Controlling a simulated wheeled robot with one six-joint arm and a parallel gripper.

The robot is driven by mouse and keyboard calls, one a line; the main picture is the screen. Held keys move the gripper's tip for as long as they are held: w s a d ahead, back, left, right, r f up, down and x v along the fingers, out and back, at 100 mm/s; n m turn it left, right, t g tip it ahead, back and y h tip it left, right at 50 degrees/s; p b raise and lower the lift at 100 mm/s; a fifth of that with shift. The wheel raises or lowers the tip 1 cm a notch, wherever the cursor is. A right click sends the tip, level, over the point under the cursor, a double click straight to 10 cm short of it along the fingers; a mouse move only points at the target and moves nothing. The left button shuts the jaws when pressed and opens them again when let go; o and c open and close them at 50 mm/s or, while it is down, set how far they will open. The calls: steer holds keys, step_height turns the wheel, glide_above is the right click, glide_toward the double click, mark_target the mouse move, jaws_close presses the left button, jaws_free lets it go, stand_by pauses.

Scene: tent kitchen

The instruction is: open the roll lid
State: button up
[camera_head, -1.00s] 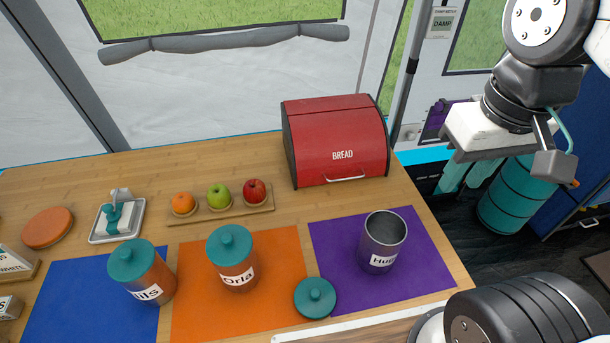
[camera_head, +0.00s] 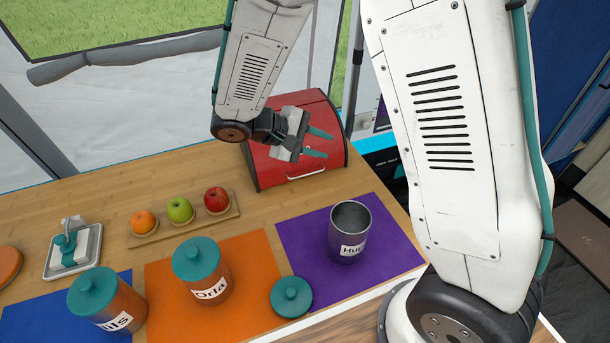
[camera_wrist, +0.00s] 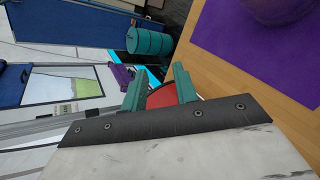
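The red bread box (camera_head: 318,120) with its roll lid stands at the back right of the wooden counter. Its lid looks closed, with a pale handle (camera_head: 306,174) low on the front. My gripper (camera_head: 322,144) is in front of the box's upper lid in the head view and hides part of it and the lettering. Its two teal fingers are apart with nothing between them. In the wrist view my gripper (camera_wrist: 160,88) shows the fingers spread, with a piece of the red box (camera_wrist: 162,97) behind them. I cannot tell any contact with the box.
An open metal cup (camera_head: 349,232) stands on the purple mat in front of the box. Two teal-lidded jars (camera_head: 203,275) and a loose teal lid (camera_head: 291,296) are further left. A fruit tray (camera_head: 190,230) lies left of the box. The counter between is clear.

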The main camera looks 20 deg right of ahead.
mark_target(305, 175)
steer(key=w+a+f+n+t+h, duration=0.1)
steer(key=a+f, duration=0.1)
steer(key=f, duration=0.3)
steer(key=w+a+f+n+t+h, duration=0.1)
steer(key=w+a+f+n+t, duration=0.1)
steer(key=f, duration=0.3)
steer(key=w+a+f+n+t+h, duration=0.1)
steer(key=w+a+f+n+t, duration=0.1)
steer(key=f, duration=0.3)
steer(key=shift+w+a+f, duration=0.15)
steer(key=shift+w+a, duration=0.05)
steer(key=shift+a, duration=0.45)
steer(key=shift+w+f+t, duration=0.1)
steer(key=shift+f+t, duration=0.15)
steer(key=shift+t, duration=0.05)
steer(key=x, duration=0.7)
steer(key=shift+w+d+f, duration=0.1)
steer(key=shift+d+f, duration=0.05)
steer(key=shift+d, duration=0.1)
jaws_close()
